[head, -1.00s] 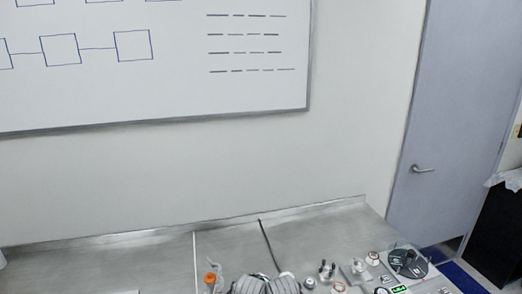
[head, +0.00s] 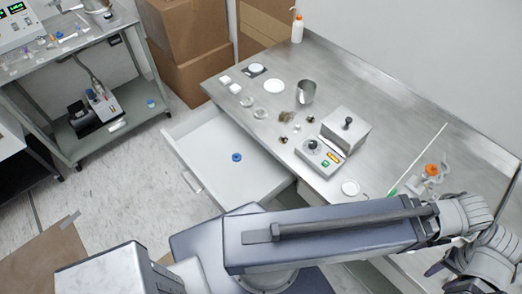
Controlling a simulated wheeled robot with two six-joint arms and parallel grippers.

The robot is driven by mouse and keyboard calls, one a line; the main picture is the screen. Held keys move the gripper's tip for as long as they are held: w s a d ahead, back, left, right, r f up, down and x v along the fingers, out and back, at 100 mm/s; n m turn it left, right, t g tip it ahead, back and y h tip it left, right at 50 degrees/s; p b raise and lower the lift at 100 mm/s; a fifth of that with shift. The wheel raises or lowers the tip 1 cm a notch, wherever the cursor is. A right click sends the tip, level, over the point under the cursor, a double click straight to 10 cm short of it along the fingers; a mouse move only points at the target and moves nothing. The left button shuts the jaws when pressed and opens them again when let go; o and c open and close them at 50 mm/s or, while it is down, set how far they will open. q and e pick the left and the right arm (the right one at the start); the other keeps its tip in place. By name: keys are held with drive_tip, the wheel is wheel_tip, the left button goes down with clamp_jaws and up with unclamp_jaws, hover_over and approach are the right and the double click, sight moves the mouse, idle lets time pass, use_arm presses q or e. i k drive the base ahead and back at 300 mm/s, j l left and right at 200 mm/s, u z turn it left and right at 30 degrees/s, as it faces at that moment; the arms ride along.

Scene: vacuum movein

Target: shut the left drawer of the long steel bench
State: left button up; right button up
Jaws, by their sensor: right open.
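The left drawer (head: 212,148) of the long steel bench (head: 365,72) is pulled out toward the floor side, below the bench top's left part. It is white inside, with a handle (head: 192,182) on its front, and a small blue ring-shaped item (head: 236,157) lies in it. My right gripper (head: 450,277) is at the lower right, far from the drawer, over the bench's right side. It is open, and its fingers are partly cut off by the picture's edge. My right arm crosses the lower middle. My left gripper is out of view.
A hotplate device (head: 321,157), a steel beaker (head: 305,92), a wash bottle (head: 297,28) and small dishes stand on the bench. Cardboard boxes (head: 185,35) stand behind the drawer. A steel cart (head: 105,50) is at the left. The floor before the drawer is clear.

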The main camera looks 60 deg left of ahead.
sight(206, 142)
drive_tip(key=k+j+u, duration=0.1)
drive_tip(key=u, duration=2.95)
drive_tip(key=k+j+z, duration=0.15)
drive_tip(key=z, duration=0.2)
drive_tip(key=k+j+z, duration=0.1)
drive_tip(key=z, duration=0.2)
drive_tip(key=k, duration=0.05)
